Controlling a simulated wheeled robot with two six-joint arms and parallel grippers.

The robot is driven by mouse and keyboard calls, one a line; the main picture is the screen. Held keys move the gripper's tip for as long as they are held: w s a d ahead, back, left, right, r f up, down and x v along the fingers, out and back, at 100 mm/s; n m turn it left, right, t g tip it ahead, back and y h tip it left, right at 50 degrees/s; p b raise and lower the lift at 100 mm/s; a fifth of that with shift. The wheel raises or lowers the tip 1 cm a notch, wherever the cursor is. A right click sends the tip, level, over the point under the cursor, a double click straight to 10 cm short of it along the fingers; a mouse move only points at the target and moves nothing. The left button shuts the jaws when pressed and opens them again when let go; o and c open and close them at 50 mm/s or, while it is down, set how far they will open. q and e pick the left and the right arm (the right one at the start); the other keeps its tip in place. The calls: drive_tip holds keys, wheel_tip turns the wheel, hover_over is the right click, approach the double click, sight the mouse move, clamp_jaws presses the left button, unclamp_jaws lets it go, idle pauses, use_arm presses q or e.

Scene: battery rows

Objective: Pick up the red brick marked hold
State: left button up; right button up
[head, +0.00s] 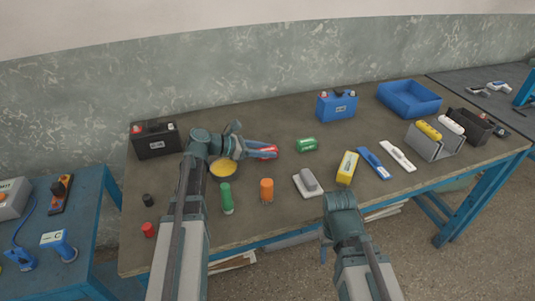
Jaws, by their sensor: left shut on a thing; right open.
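A red piece (271,149) with a small pale mark shows at the middle of the table, left of a green cylinder. The mark is too small to read. My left gripper (262,150) reaches to the right across the table and is shut on this red piece. Its blue-grey fingers hide part of it. I cannot tell whether the piece is clear of the tabletop. My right gripper (333,238) is open at the table's front edge, far from the red piece. Its fingertips are mostly hidden by my wrist.
A yellow bowl (222,169) sits under my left wrist. Green (227,198) and orange (266,190) cylinders stand in front. The green cylinder (306,144) lies close right. Black (156,140) and blue (337,106) batteries stand behind. A blue tray (409,98) is at back right.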

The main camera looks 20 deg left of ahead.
use_arm(q)
clamp_jaws()
drive_tip(key=shift+r, duration=0.15)
wheel_tip(320, 180, up, 10)
drive_tip(key=p, duration=1)
